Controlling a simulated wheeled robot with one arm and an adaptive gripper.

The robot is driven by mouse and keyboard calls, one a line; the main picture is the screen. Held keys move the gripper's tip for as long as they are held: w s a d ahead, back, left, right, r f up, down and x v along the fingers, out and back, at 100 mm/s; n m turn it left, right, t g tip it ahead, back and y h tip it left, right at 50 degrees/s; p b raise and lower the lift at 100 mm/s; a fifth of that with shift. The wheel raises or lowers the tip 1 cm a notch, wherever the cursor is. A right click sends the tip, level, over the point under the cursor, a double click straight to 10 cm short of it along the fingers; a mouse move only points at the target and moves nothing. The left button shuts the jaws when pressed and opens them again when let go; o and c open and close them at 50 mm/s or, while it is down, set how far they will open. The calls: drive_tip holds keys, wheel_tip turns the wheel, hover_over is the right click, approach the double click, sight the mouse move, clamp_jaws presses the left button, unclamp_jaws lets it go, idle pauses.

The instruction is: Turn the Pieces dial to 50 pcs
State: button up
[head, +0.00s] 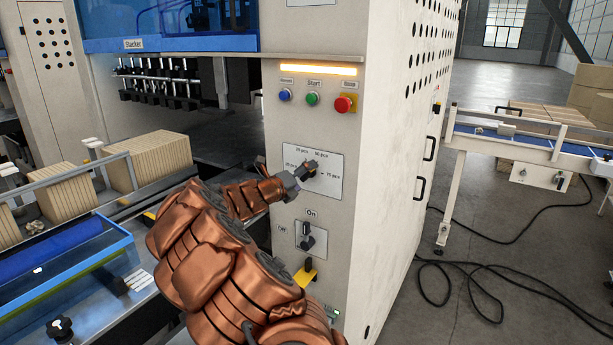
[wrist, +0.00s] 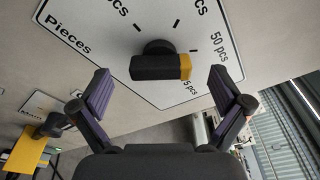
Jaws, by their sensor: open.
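The Pieces dial (wrist: 155,67) is a black knob with a yellow end, on a white label plate (head: 332,184) on the machine's front. In the wrist view the yellow end lies over the start of the 75 pcs marking, so the dial points at or near 75 pcs. The 50 pcs marking (wrist: 222,50) is clear beside it. My gripper (wrist: 160,76) is open, its two purple-padded fingers spread to either side of the dial with gaps and no visible contact. In the head view the gripper (head: 291,184) is close in front of the dial (head: 310,168), partly covering the plate.
Above are a blue button (head: 285,95), a green Start button (head: 312,99) and a red Stop button (head: 343,104). Below is an On/Off switch (head: 307,237) and a yellow-and-black part (head: 305,272). A conveyor with stacked boards (head: 160,160) stands left; cables lie on the floor right.

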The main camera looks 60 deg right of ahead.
drive_tip(key=shift+s+a, duration=0.1)
drive_tip(key=shift+a, duration=2.35)
drive_tip(key=s+a+r+m+g+y, duration=0.2)
drive_tip(key=s+a+m, duration=0.55)
drive_tip(key=m, duration=0.25)
drive_tip(key=s+a+f+m+y, duration=0.3)
drive_tip(key=a+m, duration=0.2)
drive_tip(key=a, duration=0.3)
drive_tip(key=s+a+f+m+t+y+b, duration=0.1)
drive_tip(key=s+a+f+m+y, duration=0.2)
drive_tip(key=a, duration=0.6)
drive_tip(key=s+a+f+m+y, duration=0.4)
drive_tip(key=s+a+f+m, duration=0.1)
drive_tip(key=a, duration=0.4)
drive_tip(key=shift+s+m, duration=0.2)
drive_tip(key=shift+m, duration=0.6)
drive_tip(key=s+a+f+m+y, duration=0.1)
drive_tip(key=s+a, duration=0.1)
drive_tip(key=a, duration=0.3)
drive_tip(key=s+a+f+m+y, duration=0.1)
drive_tip(key=s+a+y, duration=0.1)
drive_tip(key=a, duration=0.4)
drive_tip(key=s+a+f+m+y, duration=0.1)
drive_tip(key=s+a+y, duration=0.1)
drive_tip(key=a, duration=0.4)
drive_tip(key=shift+s+a+f+m+t+b, duration=0.1)
drive_tip(key=shift+s+f+m+t+b, duration=0.2)
drive_tip(key=shift+s+m+b, duration=0.15)
drive_tip(key=shift+c, duration=0.3)
